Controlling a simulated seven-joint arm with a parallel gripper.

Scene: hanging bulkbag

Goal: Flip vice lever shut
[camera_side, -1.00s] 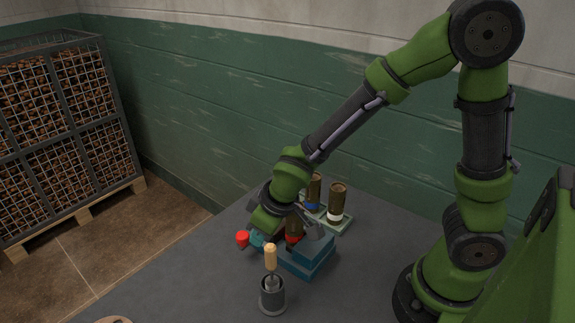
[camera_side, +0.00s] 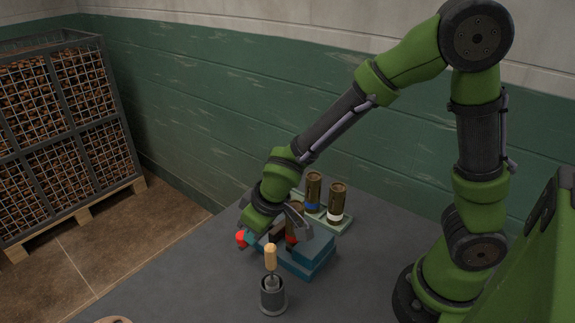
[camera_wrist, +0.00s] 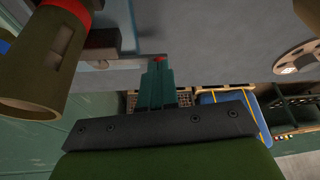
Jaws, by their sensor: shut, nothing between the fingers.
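The blue vice (camera_side: 312,262) stands on the grey table, with a brown cylinder with a red band (camera_side: 291,238) upright at it. That cylinder is large at the left of the wrist view (camera_wrist: 45,60). The lever's red knob (camera_side: 240,239) sticks out at the vice's left; its bar is mostly hidden by my gripper. My gripper (camera_side: 249,239) is low over the vice's left side, its teal fingers shut and empty, right beside the knob. In the wrist view a bit of red (camera_wrist: 158,57) shows just past the fingertips; I cannot tell whether they touch.
Two brown cylinders, with a blue band (camera_side: 313,192) and a white band (camera_side: 337,203), stand in a pale tray behind the vice. A wooden-handled tool (camera_side: 270,258) stands in a grey cup (camera_side: 272,297) in front. The table's left part is clear.

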